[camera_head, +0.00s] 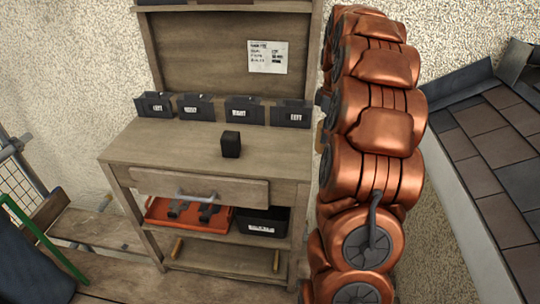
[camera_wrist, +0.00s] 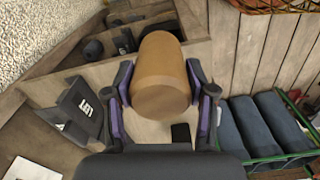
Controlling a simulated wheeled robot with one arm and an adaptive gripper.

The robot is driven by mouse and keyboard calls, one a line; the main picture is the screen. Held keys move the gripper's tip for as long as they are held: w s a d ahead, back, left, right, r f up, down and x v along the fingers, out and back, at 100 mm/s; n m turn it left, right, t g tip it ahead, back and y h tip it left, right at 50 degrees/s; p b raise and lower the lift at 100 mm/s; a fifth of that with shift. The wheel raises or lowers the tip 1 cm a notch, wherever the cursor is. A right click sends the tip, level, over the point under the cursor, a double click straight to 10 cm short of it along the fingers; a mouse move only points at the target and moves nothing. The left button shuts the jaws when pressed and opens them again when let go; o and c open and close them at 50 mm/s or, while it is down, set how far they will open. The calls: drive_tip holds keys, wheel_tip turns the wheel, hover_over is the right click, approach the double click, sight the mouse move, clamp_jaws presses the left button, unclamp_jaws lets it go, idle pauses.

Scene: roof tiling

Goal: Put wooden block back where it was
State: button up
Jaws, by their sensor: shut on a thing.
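The wooden block (camera_wrist: 160,75) is a tan, rounded, cylinder-like piece in the wrist view. My gripper (camera_wrist: 160,92) is shut on it, one finger on each side. In the head view my gripper is mostly hidden behind my copper arm at the right end of the workbench (camera_head: 190,145).
Several small dark labelled bins (camera_head: 240,108) line the back of the bench. A small black block (camera_head: 231,144) stands mid-bench. An orange tray (camera_head: 188,215) and black bin (camera_head: 263,222) sit on the shelf below. A green-framed rack (camera_wrist: 265,125) with dark rolls shows in the wrist view.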

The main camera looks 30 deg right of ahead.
drive_tip(key=shift+w+a+f+p, duration=0.45)
drive_tip(key=shift+w+a+f, duration=0.4)
drive_tip(key=shift+w+a, duration=0.95)
drive_tip(key=shift+w+a+f+p, duration=0.4)
drive_tip(key=shift+w+a+f, duration=0.4)
drive_tip(key=shift+w+a, duration=1.05)
drive_tip(key=shift+w+a+f+p, duration=0.45)
drive_tip(key=shift+w+a+f, duration=0.4)
drive_tip(key=shift+w+a, duration=0.95)
drive_tip(key=shift+w+d, duration=0.1)
drive_tip(key=shift+d, duration=0.05)
drive_tip(key=o, duration=1.2)
drive_tip(key=shift+c, duration=0.2)
wheel_tip(320, 180, up, 12)
drive_tip(key=b, duration=0.1)
